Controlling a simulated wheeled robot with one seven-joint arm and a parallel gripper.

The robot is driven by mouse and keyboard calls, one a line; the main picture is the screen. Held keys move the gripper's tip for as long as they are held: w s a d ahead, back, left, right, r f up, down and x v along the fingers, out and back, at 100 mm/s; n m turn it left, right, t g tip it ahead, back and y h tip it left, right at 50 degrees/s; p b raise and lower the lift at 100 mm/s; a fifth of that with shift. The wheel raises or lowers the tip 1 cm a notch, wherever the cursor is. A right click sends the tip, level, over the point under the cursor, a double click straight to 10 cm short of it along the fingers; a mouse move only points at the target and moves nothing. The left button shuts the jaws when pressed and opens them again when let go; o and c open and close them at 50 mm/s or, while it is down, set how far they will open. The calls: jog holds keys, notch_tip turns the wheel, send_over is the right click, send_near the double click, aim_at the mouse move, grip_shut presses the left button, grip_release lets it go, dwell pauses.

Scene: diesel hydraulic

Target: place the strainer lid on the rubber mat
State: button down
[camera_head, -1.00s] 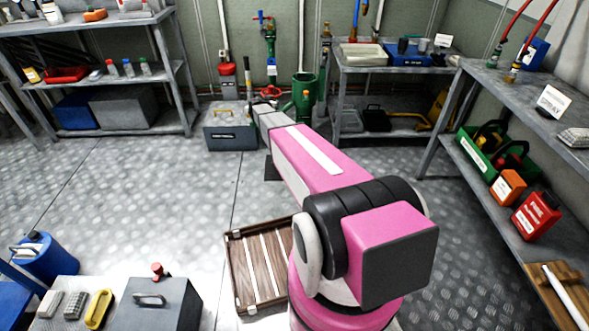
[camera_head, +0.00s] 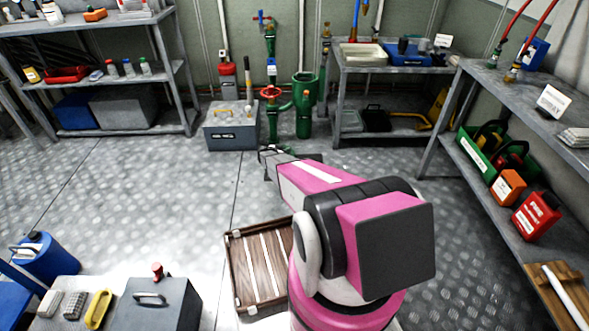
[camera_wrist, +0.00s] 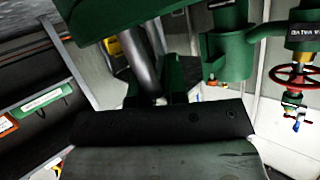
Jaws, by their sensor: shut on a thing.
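My gripper (camera_wrist: 157,85) is shut on a grey stem under a large green piece, which I take to be the strainer lid (camera_wrist: 120,14), at the top of the wrist view. In the head view my arm reaches forward and low, with its end (camera_head: 268,158) over the floor. The lid cannot be made out there. A dark flat patch, likely the rubber mat (camera_head: 313,157), shows on the floor just behind my arm; my arm hides most of it. The green strainer body (camera_head: 304,105) stands at the back wall.
A grey toolbox (camera_head: 232,135) stands left of the pipes and the red handwheel (camera_head: 270,92). A wooden crate (camera_head: 235,275) lies on the floor near my base. A shelf bench (camera_head: 445,110) runs along the right. The floor at centre left is clear.

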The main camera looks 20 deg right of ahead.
jog(key=shift+w+f, duration=0.1)
jog(key=shift+f, duration=0.15)
jog(key=shift+w+a+m, duration=0.1)
jog(key=shift+w+m, duration=0.1)
jog(key=shift+m, duration=0.1)
jog(key=shift+w+d+f+t, duration=0.2)
jog(key=shift+d+f+t, duration=0.05)
jog(key=shift+d+t, duration=0.1)
jog(key=w+d+f, duration=0.3)
jog(key=d+f, duration=0.7)
jog(key=shift+d+f, duration=0.25)
jog(key=c, duration=1.2)
grip_release()
jog(key=shift+f, duration=0.1)
jog(key=shift+o, duration=0.2)
